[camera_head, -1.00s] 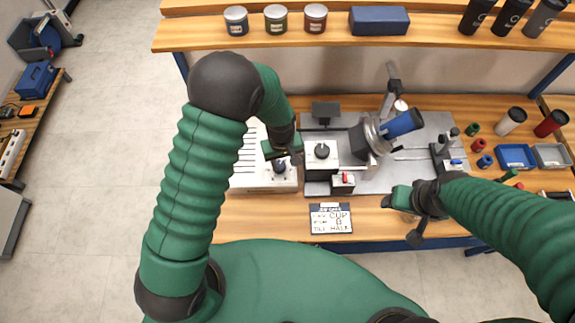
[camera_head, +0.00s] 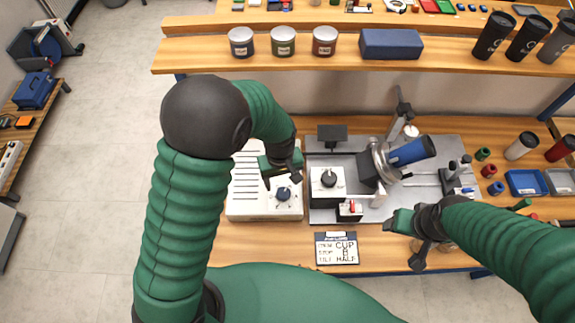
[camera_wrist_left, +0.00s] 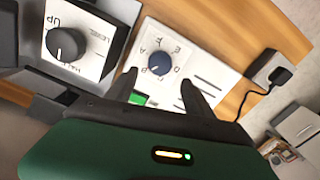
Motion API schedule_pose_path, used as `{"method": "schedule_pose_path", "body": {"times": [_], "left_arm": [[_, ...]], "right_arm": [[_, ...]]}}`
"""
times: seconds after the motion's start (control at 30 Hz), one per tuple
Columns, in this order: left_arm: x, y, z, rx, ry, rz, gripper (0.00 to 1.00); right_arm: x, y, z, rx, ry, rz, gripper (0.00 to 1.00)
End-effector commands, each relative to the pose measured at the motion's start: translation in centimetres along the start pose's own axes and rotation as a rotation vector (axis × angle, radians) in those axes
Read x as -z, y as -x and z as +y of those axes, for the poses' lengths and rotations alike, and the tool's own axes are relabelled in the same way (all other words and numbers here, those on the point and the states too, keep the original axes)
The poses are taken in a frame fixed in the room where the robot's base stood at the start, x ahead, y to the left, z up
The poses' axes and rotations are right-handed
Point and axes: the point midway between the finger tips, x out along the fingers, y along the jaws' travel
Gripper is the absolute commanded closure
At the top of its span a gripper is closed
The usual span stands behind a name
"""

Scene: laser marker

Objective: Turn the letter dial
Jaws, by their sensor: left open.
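The letter dial (camera_head: 283,194) is a dark round knob on the white box at the left of the bench. In the left wrist view the dial (camera_wrist_left: 157,65) has letters around it, B and D among them. My left gripper (camera_head: 282,179) is open just behind and above the dial. In the left wrist view its two fingertips (camera_wrist_left: 158,82) are on either side of the dial, and I see no contact. My right gripper (camera_head: 408,236) is over the bench's front edge at the right; its jaw opening is unclear.
A second dark knob (camera_head: 328,180), on a box marked "LEVEL" in the wrist view, is close on the right. A tilted blue cup (camera_head: 408,151) sits in the metal fixture. A sign (camera_head: 337,248) at the front reads "CUP", "B", "HALF". Blue trays (camera_head: 524,183) stand at the right.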

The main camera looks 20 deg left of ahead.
Motion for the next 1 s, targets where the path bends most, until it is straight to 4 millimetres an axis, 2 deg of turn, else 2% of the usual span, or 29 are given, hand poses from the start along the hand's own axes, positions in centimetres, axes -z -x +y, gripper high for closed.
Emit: {"method": "schedule_pose_path", "body": {"times": [0.03, 0.2, 0.4, 0.57, 0.83, 1.0], "left_arm": [[-0.2, 1.8, 0.4, -0.007, -0.005, 0.01, 0.39], [-1.1, 7.2, 1.1, -0.013, -0.008, 0.025, 0.39], [-1.4, 11.5, 1.6, -0.014, -0.009, 0.03, 0.39], [-1.4, 12.8, 1.4, -0.015, -0.008, 0.029, 0.39], [-1.4, 12.9, 1.2, -0.017, -0.008, 0.029, 0.39], [-1.4, 14.4, 1.4, -0.016, -0.009, 0.03, 0.39]], "right_arm": [[0.0, 0.0, 0.0, 0.0, 0.0, 0.0, 0.35], [-0.1, -0.1, 0.0, 0.0, 0.0, 0.0, 0.35], [-0.1, -0.2, 0.0, 0.0, 0.0, 0.0, 0.35], [-0.1, -0.2, 0.0, 0.0, 0.0, 0.0, 0.35], [0.0, -0.1, 0.0, 0.0, 0.0, 0.0, 0.35], [0.3, 1.4, 0.0, 0.0, 0.0, 0.0, 0.35]]}}
